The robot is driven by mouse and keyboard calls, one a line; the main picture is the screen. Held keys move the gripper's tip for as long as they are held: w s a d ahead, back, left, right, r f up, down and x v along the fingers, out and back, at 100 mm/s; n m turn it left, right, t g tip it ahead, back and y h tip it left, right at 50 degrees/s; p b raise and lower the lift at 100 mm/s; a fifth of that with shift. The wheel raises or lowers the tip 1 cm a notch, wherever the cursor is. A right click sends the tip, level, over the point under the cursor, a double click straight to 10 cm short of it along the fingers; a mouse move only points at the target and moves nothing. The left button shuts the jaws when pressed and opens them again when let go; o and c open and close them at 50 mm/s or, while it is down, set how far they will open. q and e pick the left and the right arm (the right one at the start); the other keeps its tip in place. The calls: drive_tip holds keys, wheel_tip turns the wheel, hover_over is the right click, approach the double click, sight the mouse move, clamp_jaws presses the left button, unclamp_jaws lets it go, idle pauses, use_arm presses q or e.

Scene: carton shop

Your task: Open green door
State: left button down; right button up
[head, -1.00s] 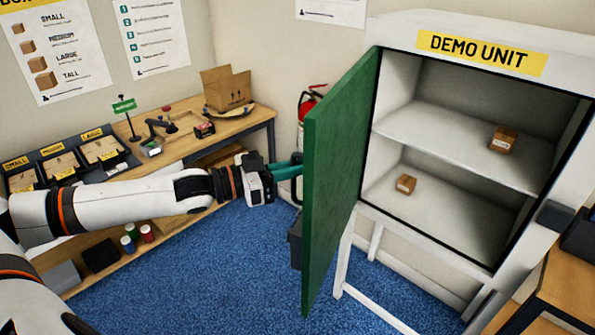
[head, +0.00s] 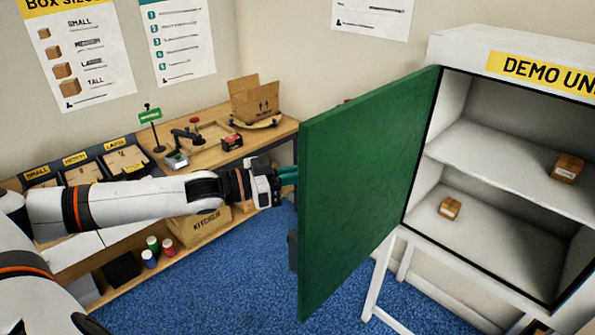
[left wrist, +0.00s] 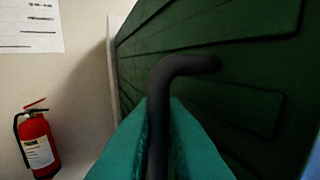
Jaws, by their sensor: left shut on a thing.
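The green door (head: 365,185) stands swung wide open on the left side of the white cabinet marked as a demo unit (head: 465,55). Its inner face shows in the head view. My left gripper (head: 288,174) reaches behind the door's free edge, its fingertips partly hidden by the door. In the left wrist view its teal fingers (left wrist: 158,140) are shut on the dark bar handle (left wrist: 160,95), with the door's panelled outer face (left wrist: 215,70) behind it. My right gripper is not in view.
The cabinet's two shelves each hold a small brown box, upper (head: 567,168) and lower (head: 449,208). A workbench (head: 215,150) with trays and an open carton (head: 256,99) lines the left wall. A fire extinguisher (left wrist: 36,142) stands by the wall. Blue carpet (head: 240,275) is clear below.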

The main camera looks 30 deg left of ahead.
use_arm(q)
drive_tip(key=c, duration=1.6)
unclamp_jaws()
drive_tip(key=shift+w, duration=0.1)
drive_tip(key=shift+o, duration=0.2)
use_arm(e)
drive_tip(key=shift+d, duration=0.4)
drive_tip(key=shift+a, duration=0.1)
use_arm(q)
drive_tip(key=b+v, duration=0.2)
drive_tip(key=v, duration=1)
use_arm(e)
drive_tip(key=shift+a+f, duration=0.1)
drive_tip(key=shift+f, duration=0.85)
